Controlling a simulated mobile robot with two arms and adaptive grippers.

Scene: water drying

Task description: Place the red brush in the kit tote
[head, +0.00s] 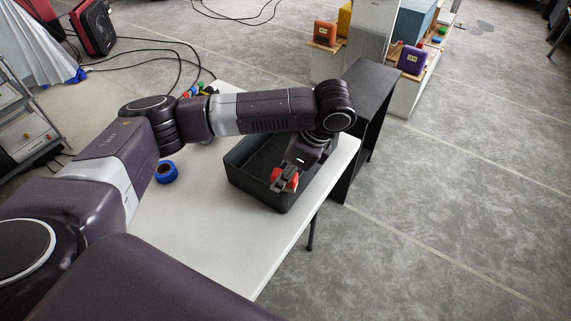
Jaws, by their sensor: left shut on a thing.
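The red brush (291,181) shows as a small red patch at the fingers of my left gripper (284,182). The gripper points down and is shut on the brush, over the inside of the kit tote (255,187). The tote is a dark open bin near the right end of the white table. My left arm crosses above it and hides its far side. The brush overlaps the tote's near right part in the picture; I cannot tell whether it touches the tote's floor. The rest of the brush is hidden by the gripper. My right gripper is not in view.
A blue roll of tape (167,172) lies on the white table (210,240) left of the tote. Several small coloured items (197,89) sit at the table's far edge, partly behind my arm. A dark stand (368,100) is beside the table's right end. The table's near part is clear.

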